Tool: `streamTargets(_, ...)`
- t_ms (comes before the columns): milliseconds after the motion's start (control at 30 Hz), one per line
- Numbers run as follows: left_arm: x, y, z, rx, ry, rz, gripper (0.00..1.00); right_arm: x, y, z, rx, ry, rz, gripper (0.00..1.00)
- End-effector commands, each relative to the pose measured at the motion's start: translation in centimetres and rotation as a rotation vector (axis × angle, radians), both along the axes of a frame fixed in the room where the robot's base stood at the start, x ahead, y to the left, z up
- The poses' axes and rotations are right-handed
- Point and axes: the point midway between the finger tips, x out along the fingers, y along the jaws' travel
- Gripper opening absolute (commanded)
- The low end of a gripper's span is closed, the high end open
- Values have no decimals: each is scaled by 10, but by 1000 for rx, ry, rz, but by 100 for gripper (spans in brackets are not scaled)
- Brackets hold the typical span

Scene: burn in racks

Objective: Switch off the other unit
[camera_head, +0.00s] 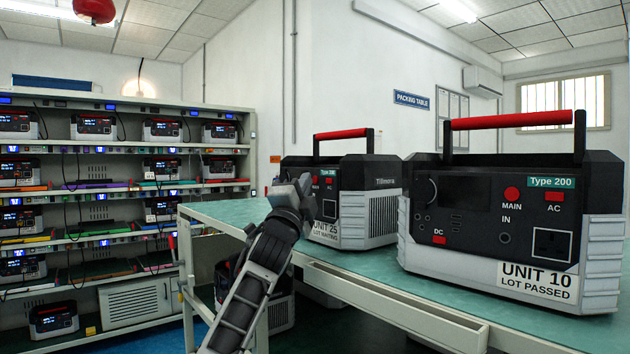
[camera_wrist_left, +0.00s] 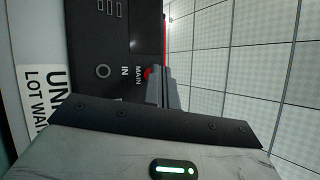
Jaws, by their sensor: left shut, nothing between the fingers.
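Unit 10 (camera_head: 515,240), a black and grey power unit with a red handle, stands on the green table at the right; its label reads "LOT PASSED" and its screen (camera_head: 465,191) is dark. Unit 25 (camera_head: 370,207) stands behind it to the left, labelled "LOT WAITING". My left gripper (camera_head: 304,186) is shut and empty in front of Unit 25's face, hiding its left part. In the left wrist view the closed fingers (camera_wrist_left: 167,88) are at the red MAIN button (camera_wrist_left: 148,74) and partly cover it; I cannot tell whether they touch. My right gripper is not in view.
The green table (camera_head: 400,285) has a pale front rail (camera_head: 400,308). A rack (camera_head: 100,150) with several similar units, some with lit screens, stands at the left. Another unit (camera_head: 280,302) is below the table. A "Packing table" sign (camera_head: 411,100) hangs on the wall.

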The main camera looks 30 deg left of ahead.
Motion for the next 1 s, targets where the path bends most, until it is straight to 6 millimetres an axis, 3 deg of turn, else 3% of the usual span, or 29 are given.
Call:
streamTargets(467, -9, 4, 0, 1, 0, 0, 0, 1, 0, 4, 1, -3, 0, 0)
streamTargets(1000, -55, 25, 0, 3, -1, 2, 0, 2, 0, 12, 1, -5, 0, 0)
